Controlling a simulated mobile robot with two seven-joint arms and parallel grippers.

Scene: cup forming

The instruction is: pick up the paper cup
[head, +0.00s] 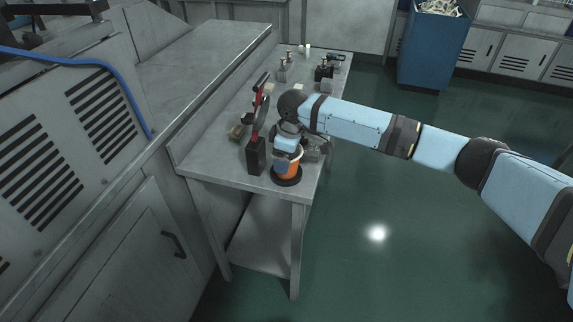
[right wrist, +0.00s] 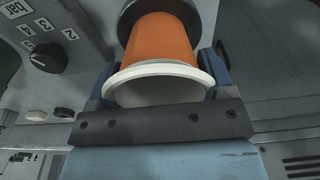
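The paper cup (right wrist: 160,42) is orange with a white rim (right wrist: 158,72). In the right wrist view its open mouth faces the camera, and its far end meets a round black base. In the head view the cup (head: 290,171) stands on a black disc (head: 286,181) near the front end of the narrow grey table. My right gripper (right wrist: 164,60) has one blue finger on each side of the cup, close to its wall; I cannot tell whether they press on it. In the head view the right gripper (head: 288,158) is over the cup and partly hides it. My left gripper is out of view.
A dark box with a red lever (head: 256,152) stands just left of the cup on the table (head: 208,165). Small metal devices (head: 322,72) stand further back. A large grey machine (head: 75,110) fills the left. The floor to the right is clear up to a blue bin (head: 430,52).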

